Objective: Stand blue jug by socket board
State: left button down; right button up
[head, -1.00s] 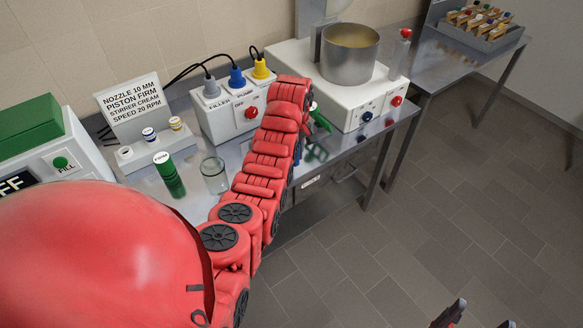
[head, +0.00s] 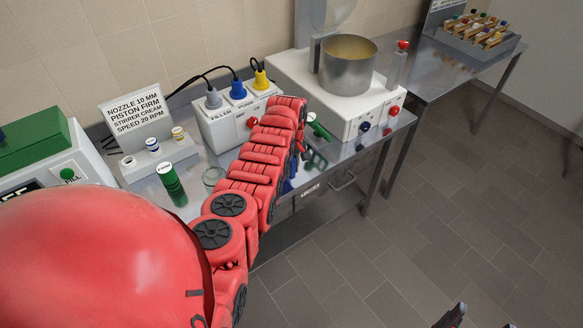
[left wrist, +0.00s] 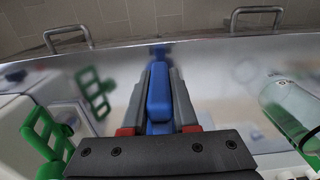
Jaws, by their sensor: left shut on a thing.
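In the left wrist view my left gripper (left wrist: 158,82) is shut on a narrow blue part (left wrist: 160,105), taken to be the blue jug. Most of its shape is hidden by the fingers. In the head view only a bit of blue (head: 290,184) shows beside my red left arm, which hides most of the gripper. The socket board (head: 222,128) is a white box at the wall end of the steel table, with grey, blue and yellow plugs. The held part is on the near side of it. My right gripper (head: 481,319) shows only two separated dark fingertips at the bottom edge.
A green bottle (head: 172,184) and a clear glass beaker (head: 213,175) stand left of my arm. A green-handled piece (head: 318,128) lies right of it, by the white mixer base (head: 350,118) with a steel pot (head: 346,70). A sign (head: 136,112) stands at the left.

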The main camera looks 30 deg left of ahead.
pick_arm(q)
jog(key=shift+f, duration=0.2)
jog(key=c, duration=0.7)
grip_release()
